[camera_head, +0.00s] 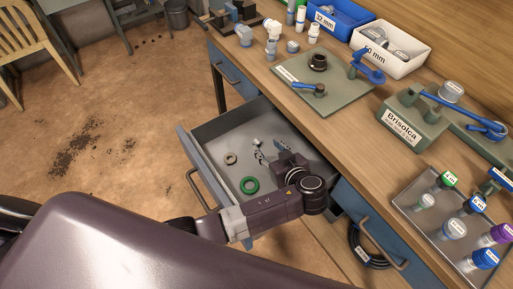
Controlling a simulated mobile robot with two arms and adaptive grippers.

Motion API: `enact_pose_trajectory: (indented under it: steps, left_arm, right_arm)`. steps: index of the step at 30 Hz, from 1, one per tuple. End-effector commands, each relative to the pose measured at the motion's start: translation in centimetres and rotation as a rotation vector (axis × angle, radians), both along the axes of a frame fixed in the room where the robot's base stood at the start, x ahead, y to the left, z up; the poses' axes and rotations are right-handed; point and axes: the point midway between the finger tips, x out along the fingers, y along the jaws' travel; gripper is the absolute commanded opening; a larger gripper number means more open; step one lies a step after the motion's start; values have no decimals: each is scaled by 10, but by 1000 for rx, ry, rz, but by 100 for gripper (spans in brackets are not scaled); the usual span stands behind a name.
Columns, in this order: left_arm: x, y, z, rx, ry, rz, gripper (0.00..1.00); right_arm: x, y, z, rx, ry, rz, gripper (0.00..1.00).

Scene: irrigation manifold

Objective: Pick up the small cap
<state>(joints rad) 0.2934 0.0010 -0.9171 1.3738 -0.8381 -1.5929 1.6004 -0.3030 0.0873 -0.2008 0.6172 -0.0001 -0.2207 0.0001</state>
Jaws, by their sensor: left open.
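A small white piece (257,142), which looks like the small cap, lies in the open drawer (205,139); it is too small to make out clearly. My left gripper (262,155) reaches into the drawer from the lower left. Its jaws are open and the fingertips are just below the white piece in the picture. I cannot tell whether they touch it. The gripper body hides part of the drawer floor. My right gripper is out of view.
The wooden bench (350,140) above holds a green board (335,98), a white bin (395,62), a blue bin (338,12) and a tray of capped fittings (418,229). A black hose coil hangs below.

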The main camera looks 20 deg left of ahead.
Motion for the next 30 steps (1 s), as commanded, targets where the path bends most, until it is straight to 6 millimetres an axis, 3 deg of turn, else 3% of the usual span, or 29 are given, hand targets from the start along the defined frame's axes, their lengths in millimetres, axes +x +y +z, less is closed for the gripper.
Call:
enact_pose_trajectory:
  steps: [2,7,16,23,30]
  left_arm:
    - [0,0,-20,0,0,0,42]
    - [0,0,-32,0,0,0,42]
    - [18,17,-42,2,-1,0,42]
    - [40,42,-50,6,-2,2,42]
    - [51,50,-64,0,1,-1,42]
  right_arm:
    - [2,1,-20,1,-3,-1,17]
    - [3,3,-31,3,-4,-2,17]
    - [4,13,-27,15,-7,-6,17]
    - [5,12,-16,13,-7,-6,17]
    - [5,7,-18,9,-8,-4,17]
